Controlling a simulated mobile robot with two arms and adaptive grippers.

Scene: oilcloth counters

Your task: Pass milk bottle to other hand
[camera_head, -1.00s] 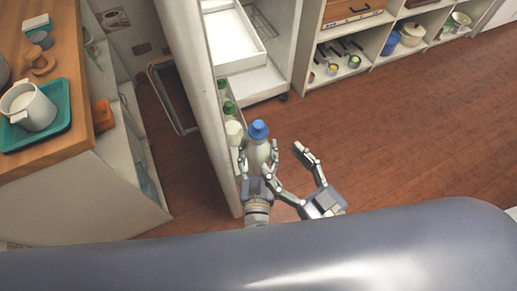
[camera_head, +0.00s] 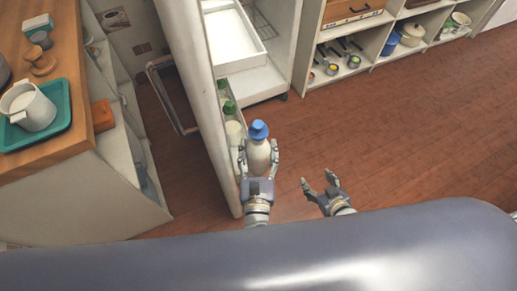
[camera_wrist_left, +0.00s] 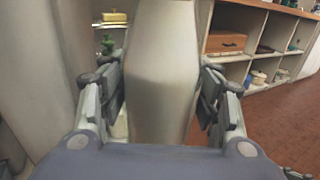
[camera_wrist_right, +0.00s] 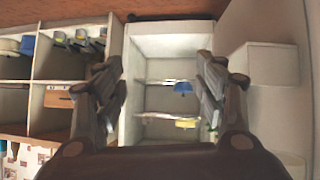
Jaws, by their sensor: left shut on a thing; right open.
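The milk bottle (camera_head: 259,155) is white with a blue cap and stands upright in my left gripper (camera_head: 259,160). In the left wrist view the bottle (camera_wrist_left: 162,75) fills the space between both fingers of the left gripper (camera_wrist_left: 162,105), which is shut on it. My right gripper (camera_head: 321,184) is open and empty, to the right of the bottle and apart from it. In the right wrist view the right gripper's fingers (camera_wrist_right: 162,95) are spread with nothing between them.
An open fridge door (camera_head: 190,80) stands just left of the bottle, with green-capped bottles (camera_head: 229,108) in its rack. A counter with a teal tray (camera_head: 62,122) is at the left. Shelves (camera_head: 375,45) line the back. The floor (camera_head: 420,130) at the right is clear.

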